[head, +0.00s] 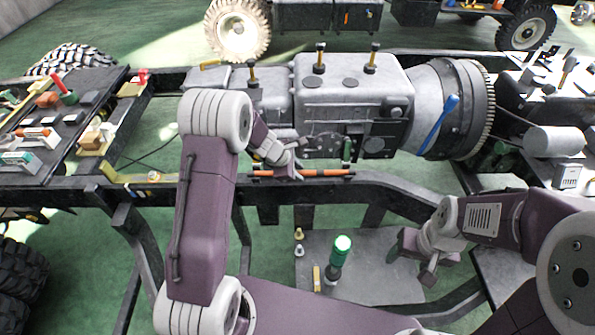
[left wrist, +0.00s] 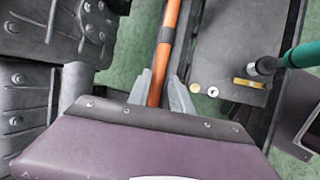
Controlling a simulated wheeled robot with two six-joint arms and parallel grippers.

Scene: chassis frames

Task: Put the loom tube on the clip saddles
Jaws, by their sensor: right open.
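The loom tube (head: 318,173) is orange with black bands. It lies lengthwise along the near frame rail, in front of the grey gearbox. My left gripper (head: 288,168) is low over its left part. In the left wrist view the tube (left wrist: 168,30) runs between the two grey fingers of my left gripper (left wrist: 160,88), with a small gap to the right finger; the jaws look open. The clip saddles cannot be made out clearly; dark parts at the tube's ends may be them. My right gripper (head: 425,262) is open and empty, at the right of the lower plate.
A green-handled tool (head: 341,255) stands upright on the grey plate (head: 375,285), near small brass fittings (head: 299,242). A blue-handled tool (head: 437,123) leans on the bell housing. A dark bench with loose parts (head: 60,120) is at the left.

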